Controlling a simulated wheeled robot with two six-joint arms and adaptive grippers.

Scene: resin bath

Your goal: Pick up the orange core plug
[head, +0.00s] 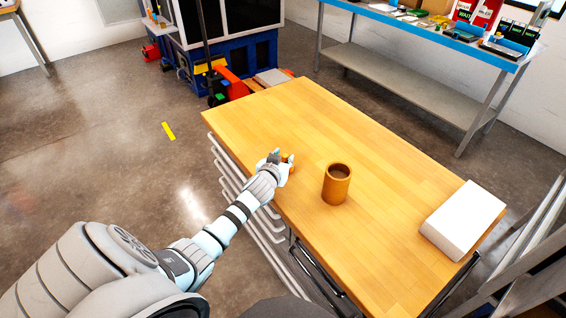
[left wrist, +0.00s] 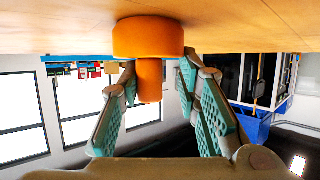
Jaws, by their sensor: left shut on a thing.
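The orange core plug (left wrist: 148,37) shows in the left wrist view, which is upside down with the wooden tabletop along its upper edge. It has a wide round head at the tabletop and a narrower stem between my fingers. In the head view my left gripper (head: 281,160) is over the table's left edge and covers most of the plug. I cannot tell whether the plug's head touches the table. My right gripper is not in view.
An orange-brown hollow cylinder (head: 336,186) stands upright on the wooden table (head: 300,110), to the right of my left gripper. A white block (head: 463,220) lies near the right end. The far part of the tabletop is clear. A loaded bench (head: 400,75) stands beyond.

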